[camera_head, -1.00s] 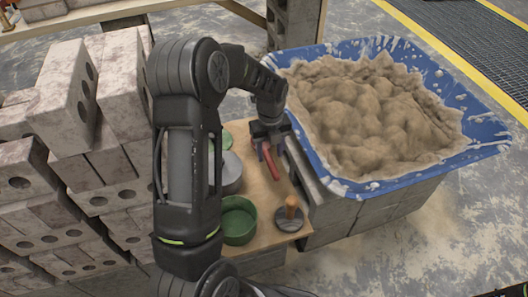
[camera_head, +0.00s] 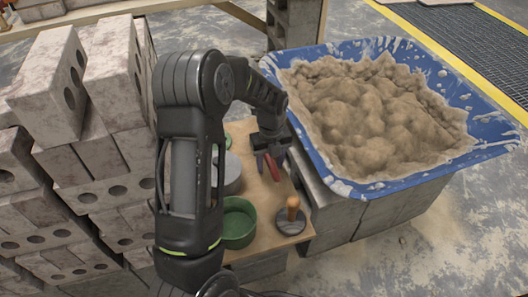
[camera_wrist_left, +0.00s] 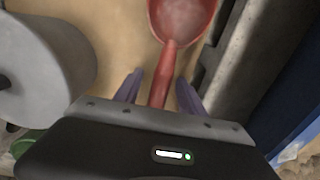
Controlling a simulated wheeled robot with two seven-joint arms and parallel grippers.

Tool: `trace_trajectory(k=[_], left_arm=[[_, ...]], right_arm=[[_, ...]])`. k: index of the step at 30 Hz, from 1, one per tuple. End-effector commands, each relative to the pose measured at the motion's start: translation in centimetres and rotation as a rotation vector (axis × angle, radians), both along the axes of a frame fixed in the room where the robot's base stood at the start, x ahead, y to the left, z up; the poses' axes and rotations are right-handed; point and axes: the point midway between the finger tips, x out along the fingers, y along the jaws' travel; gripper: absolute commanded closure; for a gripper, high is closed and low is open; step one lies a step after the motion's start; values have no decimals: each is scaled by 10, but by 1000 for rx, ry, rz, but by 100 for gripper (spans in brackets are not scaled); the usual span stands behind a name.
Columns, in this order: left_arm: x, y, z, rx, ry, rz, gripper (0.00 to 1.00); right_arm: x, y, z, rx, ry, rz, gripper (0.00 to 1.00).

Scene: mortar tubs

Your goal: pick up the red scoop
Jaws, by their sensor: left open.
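The red scoop (camera_wrist_left: 181,22) lies on the wooden board, its bowl toward the top of the left wrist view. Its handle runs down between the two fingers of my left gripper (camera_wrist_left: 158,92), which are open and apart from it on both sides. In the head view the left gripper (camera_head: 269,168) is over the board, with part of the red scoop (camera_head: 273,182) showing at the fingers and the rest hidden. My right gripper is not in view.
A blue tub (camera_head: 495,128) of sandy mortar stands on grey blocks (camera_head: 335,215) to the right. A green bowl (camera_head: 238,230), a grey cylindrical container (camera_wrist_left: 45,65) and a wooden-handled round tool (camera_head: 292,215) share the wooden board (camera_head: 262,215). Stacked bricks (camera_head: 60,75) fill the left.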

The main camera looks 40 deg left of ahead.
Motion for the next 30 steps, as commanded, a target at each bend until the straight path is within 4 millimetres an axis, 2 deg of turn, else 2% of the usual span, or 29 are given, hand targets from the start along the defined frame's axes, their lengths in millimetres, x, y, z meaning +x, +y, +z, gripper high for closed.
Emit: trace_trajectory(k=[4, 21, 30], left_arm=[[0, 0, 0, 0, 0, 0, 54], [0, 0, 0, 0, 0, 0, 100], [0, 0, 0, 0, 0, 0, 100]], right_arm=[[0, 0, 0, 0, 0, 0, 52], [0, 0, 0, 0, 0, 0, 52], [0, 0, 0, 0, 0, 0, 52]])
